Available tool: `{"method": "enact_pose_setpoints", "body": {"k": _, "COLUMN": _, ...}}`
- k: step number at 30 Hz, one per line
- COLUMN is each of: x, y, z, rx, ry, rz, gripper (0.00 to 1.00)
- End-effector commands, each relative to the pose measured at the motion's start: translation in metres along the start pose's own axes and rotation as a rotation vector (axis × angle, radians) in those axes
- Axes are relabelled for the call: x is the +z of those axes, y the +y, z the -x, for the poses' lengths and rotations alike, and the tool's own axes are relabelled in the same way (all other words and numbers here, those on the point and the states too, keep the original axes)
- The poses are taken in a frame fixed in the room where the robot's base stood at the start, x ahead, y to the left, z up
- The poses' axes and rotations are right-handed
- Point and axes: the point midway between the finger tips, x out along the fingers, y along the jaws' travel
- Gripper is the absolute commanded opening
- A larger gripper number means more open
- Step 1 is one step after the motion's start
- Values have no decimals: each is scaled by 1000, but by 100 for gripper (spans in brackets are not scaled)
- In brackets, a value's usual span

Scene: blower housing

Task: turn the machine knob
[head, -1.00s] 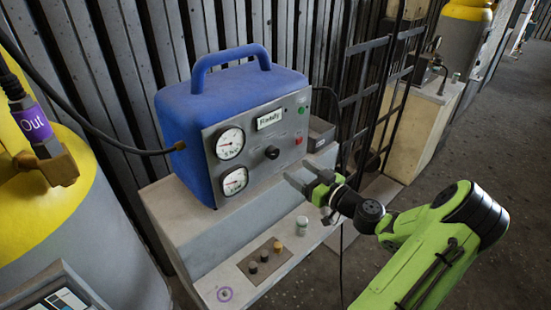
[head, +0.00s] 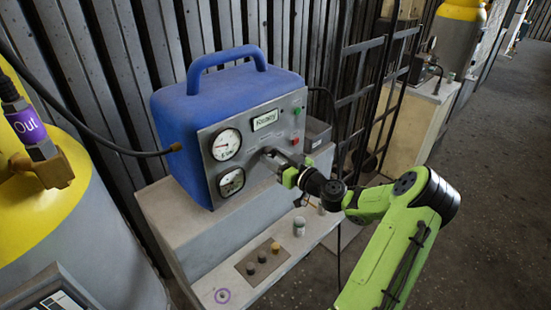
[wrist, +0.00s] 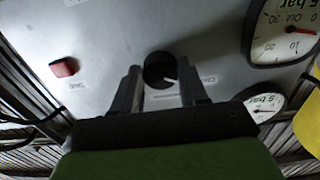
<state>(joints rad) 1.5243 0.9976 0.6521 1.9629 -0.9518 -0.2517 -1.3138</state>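The blue machine (head: 180,105) stands on a grey ledge, with a grey front panel. Its black knob (wrist: 160,70) shows in the wrist view between and just beyond the tips of my gripper's two fingers, with a light pointer mark on it. My gripper (wrist: 157,80) is open, one finger on each side of the knob; I cannot tell whether either touches it.
Two round gauges, the upper (head: 226,144) and the lower (head: 231,182), sit left of the knob. A "Ready" display (head: 265,119) is above it and a red button (head: 294,141) to its right. Small knobs (head: 262,257) and a small jar (head: 299,226) are on the lower ledge.

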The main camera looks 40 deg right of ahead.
Motion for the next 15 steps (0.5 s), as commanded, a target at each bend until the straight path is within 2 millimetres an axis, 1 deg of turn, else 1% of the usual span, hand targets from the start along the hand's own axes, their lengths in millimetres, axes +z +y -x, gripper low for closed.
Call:
{"method": "enact_pose_setpoints", "body": {"k": 1, "x": 0, "y": 0, "z": 0, "rx": 0, "ry": 0, "rz": 0, "gripper": 19}}
{"method": "enact_pose_setpoints", "body": {"k": 2, "x": 0, "y": 0, "z": 0, "rx": 0, "ry": 0, "rz": 0, "gripper": 15}}
{"method": "enact_pose_setpoints", "body": {"k": 3, "x": 0, "y": 0, "z": 0, "rx": 0, "ry": 0, "rz": 0, "gripper": 13}}
{"method": "enact_pose_setpoints", "body": {"k": 10, "x": 0, "y": 0, "z": 0, "rx": 0, "ry": -1, "rz": -22, "gripper": 13}}
{"method": "enact_pose_setpoints", "body": {"k": 15, "x": 0, "y": 0, "z": 0, "rx": 0, "ry": -1, "rz": -94, "gripper": 13}}
